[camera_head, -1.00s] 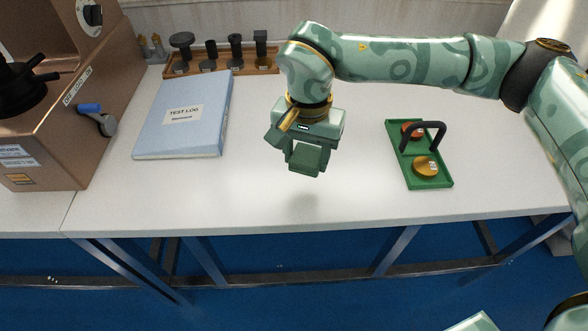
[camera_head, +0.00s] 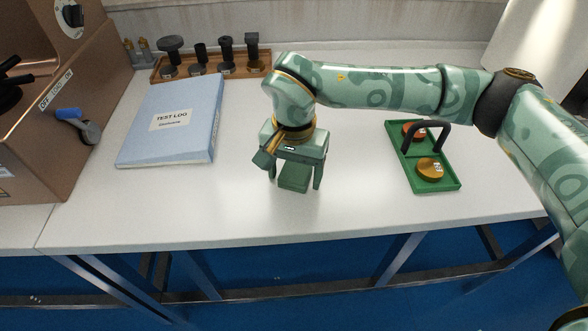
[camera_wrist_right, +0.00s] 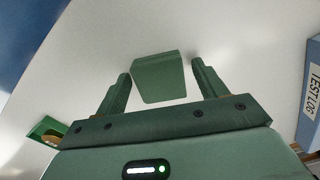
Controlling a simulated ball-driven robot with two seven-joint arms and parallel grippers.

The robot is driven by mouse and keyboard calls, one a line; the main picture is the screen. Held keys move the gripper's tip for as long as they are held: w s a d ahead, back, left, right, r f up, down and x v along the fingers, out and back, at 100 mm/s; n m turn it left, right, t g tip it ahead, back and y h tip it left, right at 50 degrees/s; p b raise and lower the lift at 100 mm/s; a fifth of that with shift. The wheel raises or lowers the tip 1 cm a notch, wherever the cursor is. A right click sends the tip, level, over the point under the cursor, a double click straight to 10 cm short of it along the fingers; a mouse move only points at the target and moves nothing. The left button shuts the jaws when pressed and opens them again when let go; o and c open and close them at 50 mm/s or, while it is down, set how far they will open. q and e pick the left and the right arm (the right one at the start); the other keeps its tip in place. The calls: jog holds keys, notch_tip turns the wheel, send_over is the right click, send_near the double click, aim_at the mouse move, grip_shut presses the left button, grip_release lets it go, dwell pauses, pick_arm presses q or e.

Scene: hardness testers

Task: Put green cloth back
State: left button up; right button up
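The green cloth (camera_head: 294,177) is a small folded dark-green block below my right gripper, on or very near the white table. The right wrist view shows it (camera_wrist_right: 158,78) between the two fingers, with a gap on each side. My right gripper (camera_head: 294,180) is open around the cloth, fingers pointing down; it also shows in the right wrist view (camera_wrist_right: 160,85). The gripper's palm hides the cloth's upper part in the head view. My left gripper is not in view.
A green tray (camera_head: 448,185) with a black handle holds an orange and a yellow disc on the right. A blue test log binder (camera_head: 172,120) lies left of the gripper. A wooden rack (camera_head: 200,77) stands behind, a brown tester (camera_head: 60,140) at far left. The front middle is clear.

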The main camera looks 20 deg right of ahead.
aim_at(294, 173)
notch_tip(294, 173, up, 6)
jog(key=p, duration=0.2)
jog(key=shift+p, duration=0.35)
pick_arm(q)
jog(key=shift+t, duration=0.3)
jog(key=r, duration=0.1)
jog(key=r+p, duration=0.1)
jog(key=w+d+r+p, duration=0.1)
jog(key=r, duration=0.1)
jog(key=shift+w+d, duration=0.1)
pick_arm(e)
notch_tip(294, 173, up, 6)
jog(key=shift+r, duration=0.15)
jog(key=shift+s, duration=0.1)
